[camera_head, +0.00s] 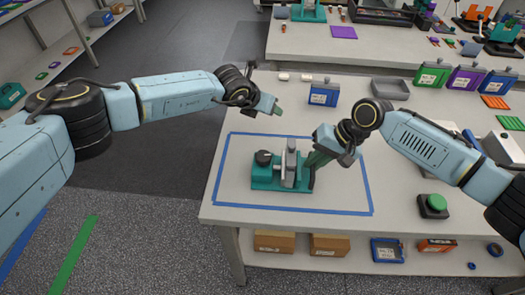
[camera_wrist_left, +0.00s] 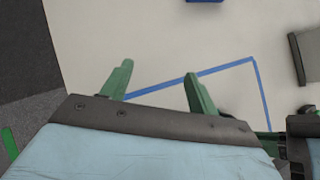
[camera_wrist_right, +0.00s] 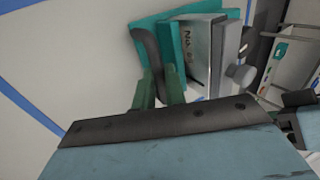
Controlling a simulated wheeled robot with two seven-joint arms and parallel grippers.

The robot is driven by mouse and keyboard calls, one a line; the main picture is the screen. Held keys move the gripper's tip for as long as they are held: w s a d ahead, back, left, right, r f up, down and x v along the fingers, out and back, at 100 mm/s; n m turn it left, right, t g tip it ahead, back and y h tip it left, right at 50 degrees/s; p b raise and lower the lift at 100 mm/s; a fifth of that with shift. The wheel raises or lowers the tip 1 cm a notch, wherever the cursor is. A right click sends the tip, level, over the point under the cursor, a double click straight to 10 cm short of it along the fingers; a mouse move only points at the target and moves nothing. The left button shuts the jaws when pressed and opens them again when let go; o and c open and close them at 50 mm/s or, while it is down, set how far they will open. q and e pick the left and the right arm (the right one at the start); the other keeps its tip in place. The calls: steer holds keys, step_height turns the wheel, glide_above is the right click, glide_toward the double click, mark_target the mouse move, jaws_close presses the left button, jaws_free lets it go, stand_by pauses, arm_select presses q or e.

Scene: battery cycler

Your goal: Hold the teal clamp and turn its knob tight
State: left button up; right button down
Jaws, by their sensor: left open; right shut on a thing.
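The teal clamp (camera_head: 262,185) stands on the bench inside a blue tape outline, with grey upright plates. The clamp also shows in the right wrist view (camera_wrist_right: 143,22). My right gripper (camera_head: 313,162) is at the clamp's right end. In the right wrist view its fingers (camera_wrist_right: 159,88) close around a dark curved handle (camera_wrist_right: 147,45) of the clamp. My left gripper (camera_head: 274,109) is open and empty, above the bench behind the clamp, apart from it. Its spread fingers (camera_wrist_left: 157,82) show in the left wrist view.
Blue tape (camera_head: 300,207) surrounds the clamp on the bench (camera_head: 232,217). A blue box (camera_head: 323,92) and a grey tray (camera_head: 390,89) stand behind. A green button (camera_head: 435,203) and several coloured boxes are at the right. The bench left of the clamp is clear.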

arm_select(q)
steer(key=s+d+r+g+y, duration=0.2)
steer(key=s+r+g, duration=0.2)
steer(key=s, duration=0.4)
step_height(320, 180, up, 6)
steer(key=m+g+y, duration=0.2)
steer(key=m+g, duration=0.1)
glide_above(262, 155)
step_height(262, 155, down, 12)
steer(key=shift+s+d+f, duration=0.1)
steer(key=shift+s, duration=0.05)
steer(key=c, duration=1)
steer(key=m, duration=0.4)
steer(key=shift+o, duration=0.2)
steer(key=m, duration=0.5)
